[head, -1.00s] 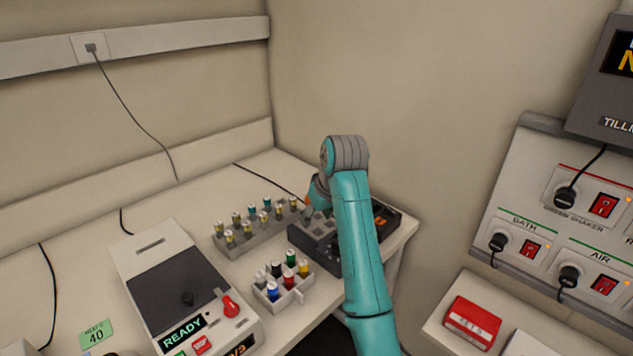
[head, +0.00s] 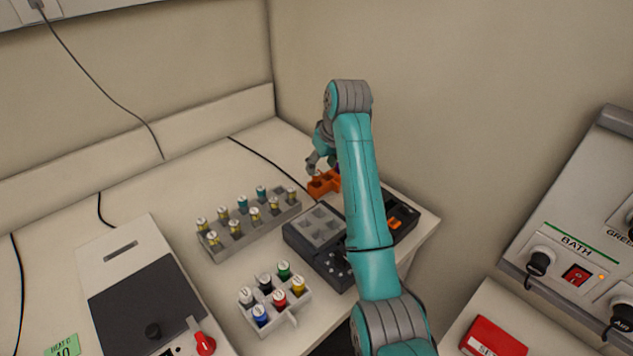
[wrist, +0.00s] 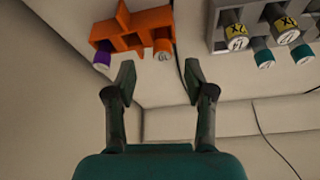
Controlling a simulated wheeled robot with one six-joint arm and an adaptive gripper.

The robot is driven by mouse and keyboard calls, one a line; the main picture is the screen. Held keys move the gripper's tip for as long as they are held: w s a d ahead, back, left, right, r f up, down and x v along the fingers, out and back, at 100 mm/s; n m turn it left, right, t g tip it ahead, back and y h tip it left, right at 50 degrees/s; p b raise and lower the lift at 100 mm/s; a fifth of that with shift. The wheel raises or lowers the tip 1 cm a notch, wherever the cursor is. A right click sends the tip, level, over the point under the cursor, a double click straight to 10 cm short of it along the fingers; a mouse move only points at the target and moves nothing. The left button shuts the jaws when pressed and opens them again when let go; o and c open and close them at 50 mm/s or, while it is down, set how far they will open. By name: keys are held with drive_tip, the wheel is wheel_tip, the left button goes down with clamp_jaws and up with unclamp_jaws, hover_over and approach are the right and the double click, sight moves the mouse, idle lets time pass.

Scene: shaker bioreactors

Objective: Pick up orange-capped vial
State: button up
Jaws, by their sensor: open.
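The orange-capped vial (wrist: 162,49) stands in an orange rack (wrist: 128,42) in the wrist view. It is between the lines of my fingers, just beyond the tips. A purple-capped vial (wrist: 102,60) sits at the rack's left end. My gripper (wrist: 159,80) is open, with nothing between its fingers. In the head view the orange rack (head: 328,187) is at the back corner of the bench, partly hidden by my arm. My gripper (head: 316,163) is close above it there.
A grey rack (head: 252,229) of yellow- and teal-capped vials stands left of the orange rack. A dark device with a grey block (head: 318,226) lies in front of it. A white rack (head: 289,322) of coloured caps is nearer. The wall is close behind.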

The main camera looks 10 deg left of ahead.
sight(316, 173)
drive_tip(key=shift+a+x, duration=0.1)
drive_tip(key=shift+x, duration=1.3)
drive_tip(key=shift+a+x, duration=0.15)
drive_tip(key=shift+x, duration=1.25)
drive_tip(key=shift+r, duration=0.1)
drive_tip(key=c, duration=0.9)
